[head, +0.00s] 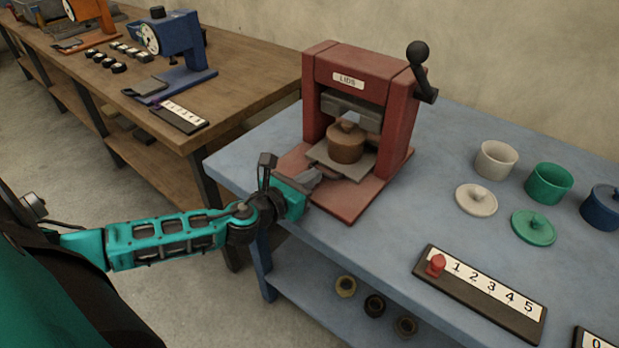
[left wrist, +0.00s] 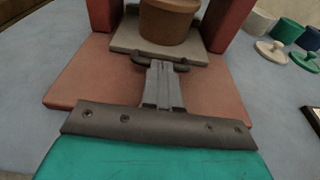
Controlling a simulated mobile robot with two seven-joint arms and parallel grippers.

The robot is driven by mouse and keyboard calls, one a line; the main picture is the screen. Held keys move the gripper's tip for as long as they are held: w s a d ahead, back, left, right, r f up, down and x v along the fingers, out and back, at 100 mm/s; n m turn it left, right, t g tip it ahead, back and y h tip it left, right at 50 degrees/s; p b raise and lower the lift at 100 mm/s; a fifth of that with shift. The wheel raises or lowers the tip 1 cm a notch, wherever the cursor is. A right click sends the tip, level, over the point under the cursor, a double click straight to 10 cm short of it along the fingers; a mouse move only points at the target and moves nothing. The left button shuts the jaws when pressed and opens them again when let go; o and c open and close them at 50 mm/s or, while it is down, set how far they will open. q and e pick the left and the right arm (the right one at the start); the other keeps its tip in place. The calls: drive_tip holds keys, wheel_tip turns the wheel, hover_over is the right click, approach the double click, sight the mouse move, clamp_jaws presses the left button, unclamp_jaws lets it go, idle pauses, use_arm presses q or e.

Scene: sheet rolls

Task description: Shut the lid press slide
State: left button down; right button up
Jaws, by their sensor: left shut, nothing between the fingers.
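The red lid press (head: 361,135), labelled LIDS, stands on the blue table with a black-knobbed lever on its upper right. Its grey slide plate (head: 342,160) extends partly out of the front over the red base and carries a brown lidded pot (head: 346,143). The slide (left wrist: 128,43) and pot (left wrist: 170,20) also show in the left wrist view, with a dark handle bar (left wrist: 160,63) at the slide's front edge. My left gripper (head: 312,178) is shut, its fingertips (left wrist: 163,68) at the handle bar; contact is hard to tell. My right gripper is not in view.
To the right are cream, green and blue pots (head: 548,183) with loose lids and a numbered strip (head: 480,292) with a red peg. A wooden table (head: 240,70) at the left holds a blue machine (head: 182,45). The blue table (head: 400,215) is clear in front of the press.

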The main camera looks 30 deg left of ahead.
use_arm(q)
drive_tip(key=w, duration=0.3)
drive_tip(key=shift+w+d+r+p, duration=0.1)
drive_tip(key=shift+w+p, duration=0.15)
drive_tip(key=shift+p, duration=0.15)
drive_tip(key=shift+r, duration=0.1)
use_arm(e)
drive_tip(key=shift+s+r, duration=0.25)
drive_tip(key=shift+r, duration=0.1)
use_arm(q)
drive_tip(key=shift+w+r, duration=0.1)
drive_tip(key=shift+w, duration=0.05)
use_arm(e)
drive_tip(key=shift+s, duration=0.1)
